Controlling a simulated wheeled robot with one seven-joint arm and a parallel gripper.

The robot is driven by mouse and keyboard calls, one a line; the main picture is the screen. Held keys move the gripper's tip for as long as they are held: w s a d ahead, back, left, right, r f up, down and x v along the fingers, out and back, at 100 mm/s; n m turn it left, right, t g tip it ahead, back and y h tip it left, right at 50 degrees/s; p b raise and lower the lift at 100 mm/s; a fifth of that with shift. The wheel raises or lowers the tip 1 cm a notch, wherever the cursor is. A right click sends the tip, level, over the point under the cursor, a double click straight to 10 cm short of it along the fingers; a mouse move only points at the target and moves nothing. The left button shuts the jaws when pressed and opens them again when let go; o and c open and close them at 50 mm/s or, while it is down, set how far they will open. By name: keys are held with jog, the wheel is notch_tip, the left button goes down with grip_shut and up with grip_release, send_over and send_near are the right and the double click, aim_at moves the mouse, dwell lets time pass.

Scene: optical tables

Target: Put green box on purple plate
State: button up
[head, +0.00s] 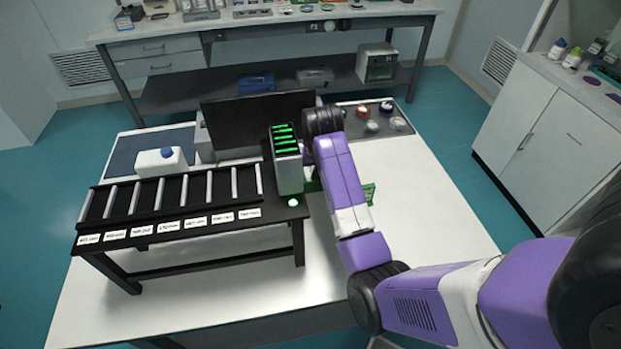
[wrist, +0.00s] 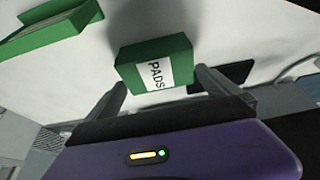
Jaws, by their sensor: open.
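A green box with a white "PADS" label (wrist: 155,65) lies on the white tabletop in the wrist view. My gripper (wrist: 161,82) is open, with one finger on each side of the box's near end. I cannot tell whether the fingers touch it. In the head view my gripper is hidden behind my purple arm. A green piece (head: 370,193) shows just right of the arm; I cannot tell whether it is this box.
A second green box-like item (wrist: 48,28) is at the wrist view's upper left. A black rack (head: 165,205) with labelled slots and a tall grey unit with green bars (head: 288,165) stand left of my arm. A dark monitor (head: 255,122) is behind. Table's right side is clear.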

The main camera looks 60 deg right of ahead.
aim_at(311, 170)
jog(key=shift+x, duration=1.9)
jog(key=shift+s, duration=0.15)
jog(key=c, duration=1.2)
jog(key=shift+c, duration=0.2)
jog(key=shift+r, duration=0.1)
notch_tip(311, 170, up, 20)
jog(key=p, duration=0.1)
